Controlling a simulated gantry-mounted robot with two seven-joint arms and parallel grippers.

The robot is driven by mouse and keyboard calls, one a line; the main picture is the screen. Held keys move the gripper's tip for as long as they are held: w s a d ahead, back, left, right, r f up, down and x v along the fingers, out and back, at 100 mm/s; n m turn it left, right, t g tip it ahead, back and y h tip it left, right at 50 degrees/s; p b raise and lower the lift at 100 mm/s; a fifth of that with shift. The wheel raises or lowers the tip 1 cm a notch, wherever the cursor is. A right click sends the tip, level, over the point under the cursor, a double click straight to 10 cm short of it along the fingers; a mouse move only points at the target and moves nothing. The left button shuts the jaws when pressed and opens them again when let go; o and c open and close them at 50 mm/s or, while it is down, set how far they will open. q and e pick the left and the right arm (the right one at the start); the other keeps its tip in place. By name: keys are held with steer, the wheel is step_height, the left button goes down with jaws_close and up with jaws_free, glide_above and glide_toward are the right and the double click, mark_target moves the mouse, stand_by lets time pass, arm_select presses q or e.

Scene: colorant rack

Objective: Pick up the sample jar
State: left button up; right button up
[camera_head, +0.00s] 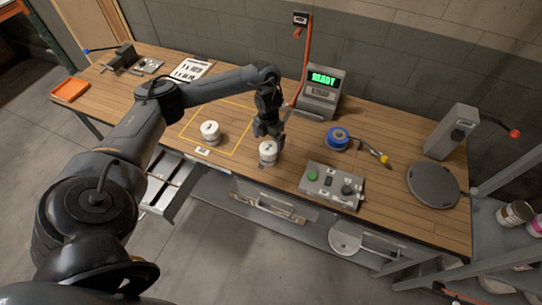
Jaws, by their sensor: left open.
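Two white jars with dark-marked tops stand upright on the wooden bench; I cannot tell from their look which one is the sample jar. One jar (268,154) stands near the bench's front edge, right of the yellow outline. The other jar (210,133) stands inside the yellow taped outline (238,149). My left gripper (270,136) is open and points down, right at the far side of the right-hand jar. It looks close above or beside its top; whether it touches is unclear. My right gripper is not in view.
A grey box with a green READY screen (322,82) stands behind, with an orange cable. A button panel (332,184), a blue roll (338,138) and a round grey plate (433,185) lie to the right. An open drawer (163,185) juts out below the front edge.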

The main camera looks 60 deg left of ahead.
mark_target(269, 147)
arm_select(q)
step_height(269, 147, down, 5)
steer(key=shift+d+f+b, duration=0.1)
steer(key=shift+f+b, duration=0.05)
steer(key=shift+b, duration=0.95)
steer(key=shift+s+f, duration=0.1)
steer(key=shift+f, duration=2.25)
steer(key=shift+c, duration=0.5)
steer(key=c, duration=1)
steer(key=shift+r, duration=0.1)
steer(key=shift+c, duration=0.2)
